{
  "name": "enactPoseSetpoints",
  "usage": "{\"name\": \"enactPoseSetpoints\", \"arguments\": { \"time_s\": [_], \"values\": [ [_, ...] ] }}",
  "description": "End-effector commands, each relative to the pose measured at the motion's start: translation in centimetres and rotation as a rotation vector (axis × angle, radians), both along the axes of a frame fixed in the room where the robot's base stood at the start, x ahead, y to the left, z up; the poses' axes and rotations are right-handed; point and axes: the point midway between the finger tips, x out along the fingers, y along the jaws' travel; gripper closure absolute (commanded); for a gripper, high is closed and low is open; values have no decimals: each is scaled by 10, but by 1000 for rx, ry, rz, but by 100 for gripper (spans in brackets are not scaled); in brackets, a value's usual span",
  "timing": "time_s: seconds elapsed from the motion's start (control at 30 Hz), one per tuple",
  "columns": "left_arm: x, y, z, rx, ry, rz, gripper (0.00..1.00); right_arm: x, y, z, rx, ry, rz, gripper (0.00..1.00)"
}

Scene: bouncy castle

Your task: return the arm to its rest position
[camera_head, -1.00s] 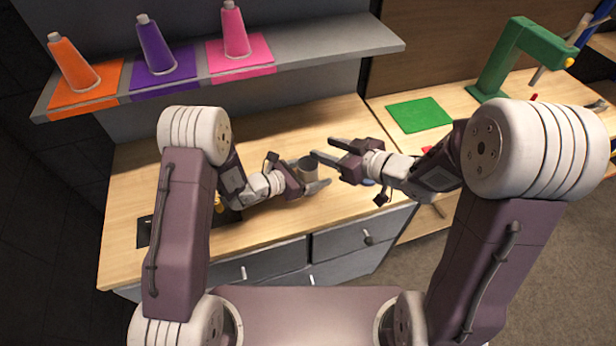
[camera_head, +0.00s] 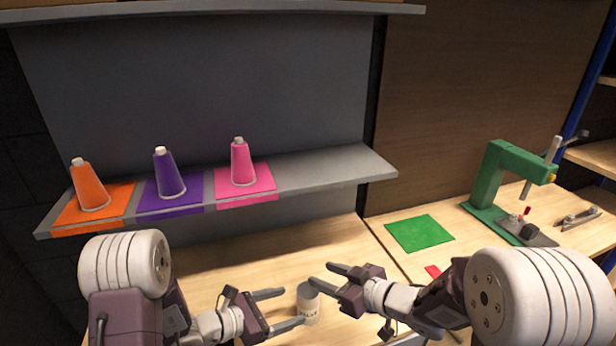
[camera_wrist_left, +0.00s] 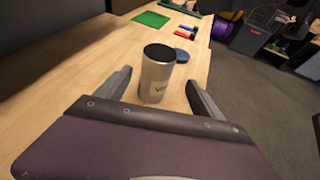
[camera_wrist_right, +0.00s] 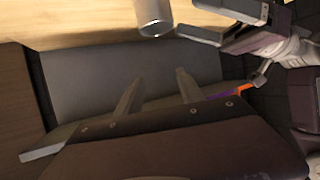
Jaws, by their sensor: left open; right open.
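My left gripper (camera_head: 277,309) is open, low in the head view, with its fingers pointing right toward a light grey can (camera_head: 308,303) that stands upright on the workbench. In the left wrist view the can (camera_wrist_left: 157,75) stands just beyond and between the open fingers, with nothing gripped. My right gripper (camera_head: 327,281) is open and empty, its fingers pointing left just beside and above the can. In the right wrist view its fingers (camera_wrist_right: 153,92) are apart with nothing between them, and the can (camera_wrist_right: 153,17) shows at the top edge.
A grey shelf (camera_head: 330,178) above the bench holds orange (camera_head: 89,186), purple (camera_head: 168,173) and pink (camera_head: 243,162) cones on matching mats. A green mat (camera_head: 419,233) and a green press-like device (camera_head: 496,185) are at right.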

Motion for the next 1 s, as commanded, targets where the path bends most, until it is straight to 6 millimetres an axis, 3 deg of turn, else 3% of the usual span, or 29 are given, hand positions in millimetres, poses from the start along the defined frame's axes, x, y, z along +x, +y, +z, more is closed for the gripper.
{"name": "enactPoseSetpoints", "arguments": {
  "time_s": [0.07,0.1,0.17,0.23,0.33,0.43,0.5,0.6,0.7,0.83,1.0],
  "values": [
    [0,-17,32,18,-88,-61,23,-1,6,14,2,-32,10,55],
    [-12,-32,47,39,-132,-145,23,2,5,20,7,-44,-14,55],
    [-46,-53,60,107,-190,-325,23,10,-7,22,-13,-32,-98,55],
    [-91,-62,57,228,-243,-552,23,16,-31,14,-63,15,-223,55],
    [-147,-48,40,448,-321,-868,23,14,-71,-7,-141,131,-408,55],
    [-182,-3,16,727,-420,-1182,23,-12,-110,-39,-220,322,-583,55],
    [-187,36,3,927,-495,-1378,23,-43,-129,-62,-265,490,-679,55],
    [-177,85,-7,1157,-585,-1592,23,-95,-139,-88,-308,735,-754,55],
    [-163,112,-11,1292,-652,-1734,23,-140,-136,-103,-339,934,-765,55],
    [-150,120,-11,1362,-695,-1766,23,-166,-133,-108,-378,1040,-738,55],
    [-150,120,-11,1363,-695,-1763,23,-167,-133,-108,-389,1040,-727,55]
  ]
}}
